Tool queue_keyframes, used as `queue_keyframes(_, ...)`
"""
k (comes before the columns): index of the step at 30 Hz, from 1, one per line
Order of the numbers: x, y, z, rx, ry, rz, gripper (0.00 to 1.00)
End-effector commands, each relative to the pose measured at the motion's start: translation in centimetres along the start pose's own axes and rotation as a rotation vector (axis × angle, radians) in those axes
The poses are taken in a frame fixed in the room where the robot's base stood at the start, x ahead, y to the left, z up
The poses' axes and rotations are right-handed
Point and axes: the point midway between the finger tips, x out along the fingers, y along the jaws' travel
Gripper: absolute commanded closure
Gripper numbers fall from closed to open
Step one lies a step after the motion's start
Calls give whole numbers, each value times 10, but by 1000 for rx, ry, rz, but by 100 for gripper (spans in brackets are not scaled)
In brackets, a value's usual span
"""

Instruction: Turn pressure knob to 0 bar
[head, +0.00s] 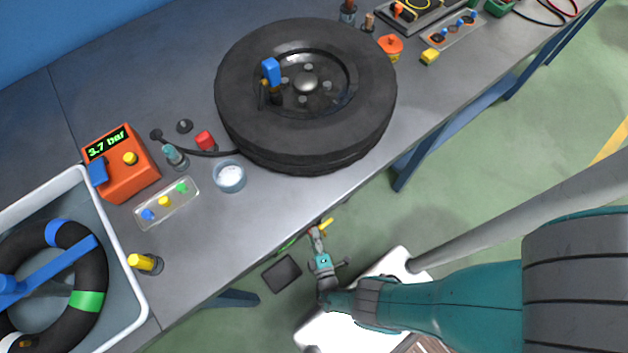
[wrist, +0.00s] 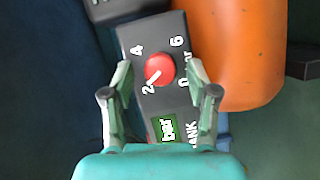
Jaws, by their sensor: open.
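In the wrist view, a round red knob (wrist: 160,69) sits on a dark panel (wrist: 139,37) marked 0, 2, 4 and 6. Its white pointer is aimed down-left, close to the 2. Contact cannot be judged. In the head view, my gripper (head: 318,236) is low, beyond the bench's front edge; the knob is too small to make out there.
A large orange body (wrist: 235,50) stands right beside the panel. The workbench (head: 290,205) carries a tyre (head: 245,120), an orange box (head: 130,178) reading 3.7 bar, and a grey tub (head: 135,290) at left. A dark flat object (head: 282,273) lies near my gripper.

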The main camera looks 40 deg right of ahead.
Motion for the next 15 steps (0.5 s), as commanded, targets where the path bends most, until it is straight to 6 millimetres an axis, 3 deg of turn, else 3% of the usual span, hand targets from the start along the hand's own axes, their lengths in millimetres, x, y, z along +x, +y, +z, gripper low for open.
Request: queue_keyframes(15,-1,1,2,60,-2,-24,41)
